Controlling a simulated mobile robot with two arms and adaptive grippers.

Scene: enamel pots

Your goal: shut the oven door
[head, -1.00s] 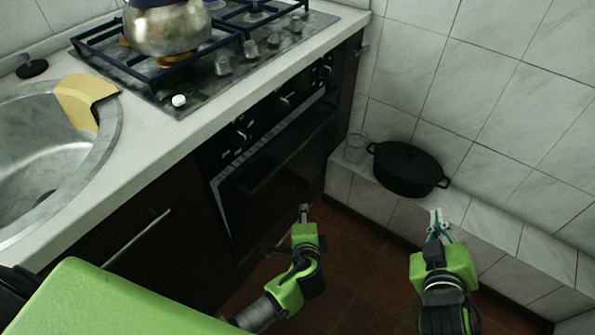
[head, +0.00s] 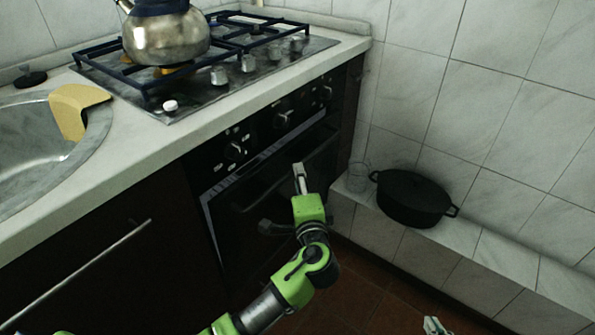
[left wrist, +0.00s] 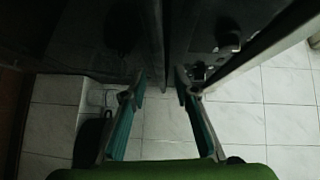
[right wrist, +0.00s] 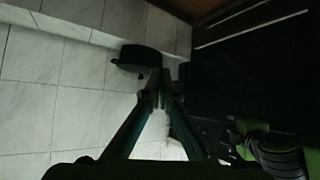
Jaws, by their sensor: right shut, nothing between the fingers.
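The oven door (head: 228,235) is a dark glass front under the knob panel. A pale strip runs along its top and left edge; the door looks slightly ajar, but I cannot tell how far. My left gripper (head: 299,172) is in front of the door's upper right part. In the left wrist view its fingers (left wrist: 159,94) stand apart, empty, with the door's edge beyond them; contact is unclear. My right gripper (head: 434,325) shows only its tips at the bottom of the head view. In the right wrist view its fingertips (right wrist: 162,92) are together and empty.
A kettle (head: 165,38) stands on the gas hob (head: 195,90) above the oven. A black pot (head: 412,200) and a glass (head: 358,177) stand on the tiled ledge (head: 480,245) at right. A sink (head: 30,150) is at left. Brown floor (head: 350,285) lies between oven and ledge.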

